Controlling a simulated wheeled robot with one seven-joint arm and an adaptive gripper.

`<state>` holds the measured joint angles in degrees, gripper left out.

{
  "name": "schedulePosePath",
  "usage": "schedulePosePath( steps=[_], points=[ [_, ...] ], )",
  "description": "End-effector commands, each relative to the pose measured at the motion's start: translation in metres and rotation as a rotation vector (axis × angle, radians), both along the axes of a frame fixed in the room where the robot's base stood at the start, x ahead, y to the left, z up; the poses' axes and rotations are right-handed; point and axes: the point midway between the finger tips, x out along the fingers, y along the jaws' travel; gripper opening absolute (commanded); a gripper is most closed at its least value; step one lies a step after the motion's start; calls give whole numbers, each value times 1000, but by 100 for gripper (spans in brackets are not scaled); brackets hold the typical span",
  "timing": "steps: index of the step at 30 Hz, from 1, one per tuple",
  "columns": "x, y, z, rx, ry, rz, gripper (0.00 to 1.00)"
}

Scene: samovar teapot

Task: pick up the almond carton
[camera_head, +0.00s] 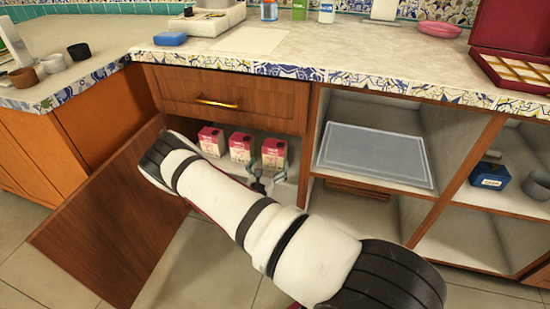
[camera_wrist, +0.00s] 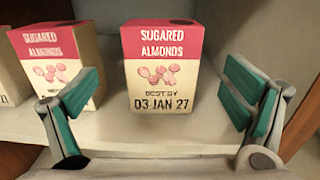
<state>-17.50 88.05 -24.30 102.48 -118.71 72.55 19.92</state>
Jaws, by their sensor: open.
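Three pink-and-cream cartons stand upright in a row inside the open cabinet: a left one (camera_head: 211,140), a middle one (camera_head: 242,147) and a right one (camera_head: 273,152). In the wrist view the right carton (camera_wrist: 160,60) reads "Sugared Almonds, best by 03 Jan 27". The carton to its left (camera_wrist: 60,58) bears the same name. My gripper (camera_wrist: 163,88) is open and empty, with teal pads to the left and right of the right carton's front. The carton appears just beyond the pads, with no contact visible. In the head view my gripper (camera_head: 268,172) is partly hidden by my arm.
The open wooden door (camera_head: 100,225) hangs left of my arm. A drawer (camera_head: 225,97) and the counter (camera_head: 330,50) lie above the cartons. A cabinet divider (camera_head: 312,140) stands to their right, beside a shelf with a grey tray (camera_head: 375,155).

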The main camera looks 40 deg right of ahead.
Motion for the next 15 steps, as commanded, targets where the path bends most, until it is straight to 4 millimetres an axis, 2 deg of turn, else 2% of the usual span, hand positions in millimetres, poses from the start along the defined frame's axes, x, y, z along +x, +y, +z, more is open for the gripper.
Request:
schedulePosePath(
  steps=[3, 11, 15],
  points=[
    [10, -12, -1, 1, -1, -2, 94],
    [18, -22, -1, 0, -1, -1, 94],
    [26, -35, -4, 1, -2, -3, 94]
  ],
)
